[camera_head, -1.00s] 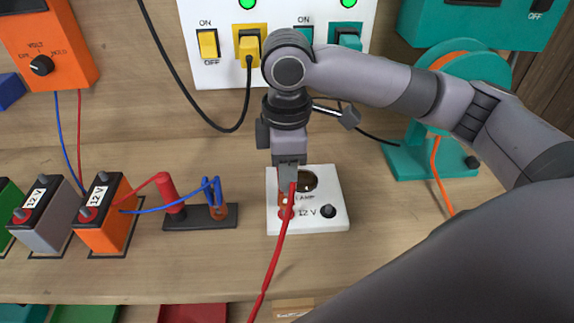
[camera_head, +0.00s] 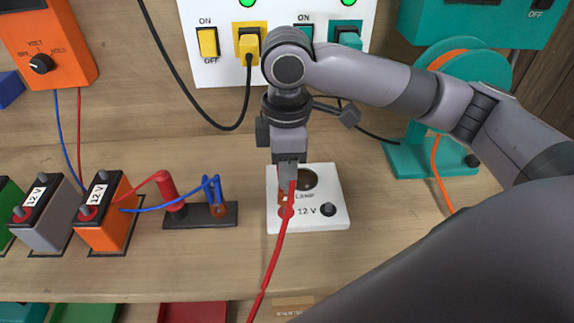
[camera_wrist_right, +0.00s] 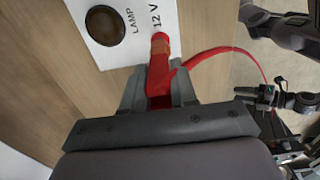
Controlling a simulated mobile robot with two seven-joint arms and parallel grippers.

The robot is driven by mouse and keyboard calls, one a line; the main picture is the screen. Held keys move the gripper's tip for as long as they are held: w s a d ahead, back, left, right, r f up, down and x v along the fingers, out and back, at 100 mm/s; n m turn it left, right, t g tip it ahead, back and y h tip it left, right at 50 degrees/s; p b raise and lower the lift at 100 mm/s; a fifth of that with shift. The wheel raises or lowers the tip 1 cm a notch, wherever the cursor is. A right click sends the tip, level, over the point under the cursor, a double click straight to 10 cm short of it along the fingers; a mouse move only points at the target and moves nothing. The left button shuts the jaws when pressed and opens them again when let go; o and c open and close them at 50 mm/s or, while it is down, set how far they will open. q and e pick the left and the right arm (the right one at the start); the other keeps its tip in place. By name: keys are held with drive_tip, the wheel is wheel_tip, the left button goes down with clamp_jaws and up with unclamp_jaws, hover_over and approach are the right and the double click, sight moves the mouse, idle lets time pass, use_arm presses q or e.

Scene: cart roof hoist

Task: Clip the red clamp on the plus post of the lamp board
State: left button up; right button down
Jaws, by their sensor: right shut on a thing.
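The white lamp board (camera_head: 337,218) lies on the bench, with a dark round lamp socket, a red plus post (camera_head: 287,212) and a black post (camera_head: 328,209). My right gripper (camera_head: 289,178) is shut on the red clamp (camera_wrist_right: 158,72), pointing down at the board. The clamp's copper jaws (camera_head: 283,197) are at the red post; in the right wrist view they meet the post's red top (camera_wrist_right: 160,38). I cannot tell whether they grip it. The clamp's red cable (camera_head: 271,265) runs down past the bench's front edge.
A dark strip (camera_head: 200,219) left of the board carries a red piece and a blue clamp, wired to the orange battery (camera_head: 107,235). A switch panel (camera_head: 222,75) stands behind. A teal cable reel (camera_head: 405,160) stands right. Bench in front of the board is mostly clear.

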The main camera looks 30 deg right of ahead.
drive_tip(key=shift+f, duration=1.55)
drive_tip(key=c, duration=0.8)
unclamp_jaws()
drive_tip(key=shift+r, duration=3.55)
